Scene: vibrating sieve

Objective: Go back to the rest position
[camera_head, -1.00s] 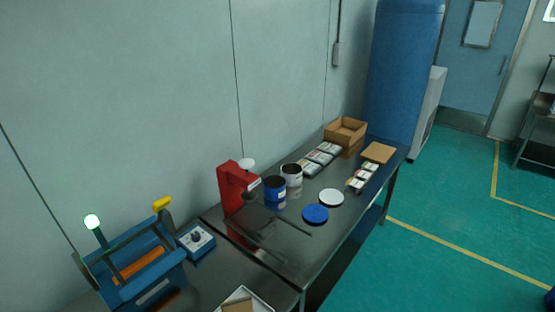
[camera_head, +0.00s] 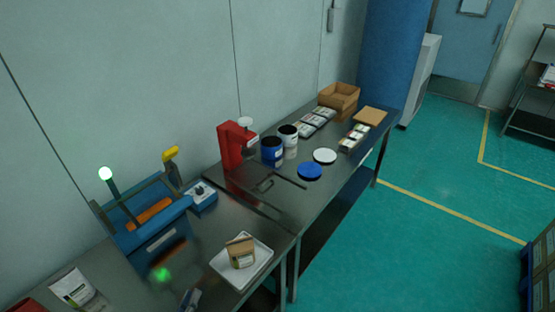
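A small grey part of my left gripper (camera_head: 190,299) shows at the bottom edge in the head view, left of the white tray. It is small and cut off, so I cannot tell whether it is open or shut or holds anything. My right gripper is not in view.
A red device (camera_head: 231,147), a blue tin (camera_head: 272,153), a dark-topped white tin (camera_head: 288,137), blue and white lids and a cardboard box (camera_head: 338,97) stand further along. A white pouch (camera_head: 75,288) lies lower left. The green floor at right is mostly open.

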